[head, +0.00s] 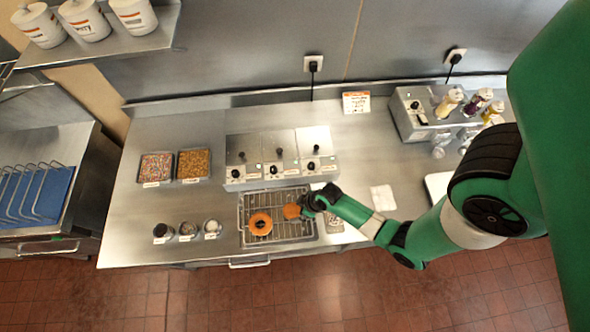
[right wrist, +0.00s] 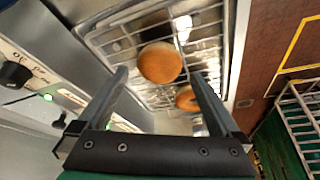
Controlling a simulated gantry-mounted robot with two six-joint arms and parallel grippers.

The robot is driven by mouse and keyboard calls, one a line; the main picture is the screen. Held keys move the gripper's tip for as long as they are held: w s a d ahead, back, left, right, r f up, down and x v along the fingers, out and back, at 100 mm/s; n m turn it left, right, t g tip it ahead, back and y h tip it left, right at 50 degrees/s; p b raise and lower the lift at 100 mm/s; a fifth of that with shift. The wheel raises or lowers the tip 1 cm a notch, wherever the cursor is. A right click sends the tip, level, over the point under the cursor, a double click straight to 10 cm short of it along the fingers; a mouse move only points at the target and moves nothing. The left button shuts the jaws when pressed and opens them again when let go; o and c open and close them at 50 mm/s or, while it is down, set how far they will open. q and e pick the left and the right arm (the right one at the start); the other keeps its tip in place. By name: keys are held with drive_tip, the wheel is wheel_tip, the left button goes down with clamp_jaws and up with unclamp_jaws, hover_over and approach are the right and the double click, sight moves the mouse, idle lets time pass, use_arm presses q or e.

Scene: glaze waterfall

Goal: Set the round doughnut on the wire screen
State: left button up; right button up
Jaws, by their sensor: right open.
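The wire screen (head: 283,230) lies over a metal tray on the counter, and it also shows in the right wrist view (right wrist: 212,45). The round doughnut (head: 291,211), plain orange-brown with no hole, is on the screen's right part; in the right wrist view it (right wrist: 160,62) appears just past my fingertips. My right gripper (head: 309,204) is beside it at the screen's right side. In the right wrist view my right gripper (right wrist: 160,75) is open, with nothing clasped between its fingers. Whether it touches the doughnut cannot be told. My left gripper is not in view.
A ring doughnut (head: 260,223) lies on the screen's left part. A steel unit with several wells (head: 281,157) stands right behind the screen. Two topping trays (head: 156,168) and several small jars (head: 187,229) are to the left. A white napkin (head: 383,197) is to the right.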

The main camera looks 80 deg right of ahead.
use_arm(q)
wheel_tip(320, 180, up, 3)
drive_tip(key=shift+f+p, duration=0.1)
drive_tip(key=shift+p, duration=0.6)
use_arm(e)
drive_tip(key=v, duration=0.3)
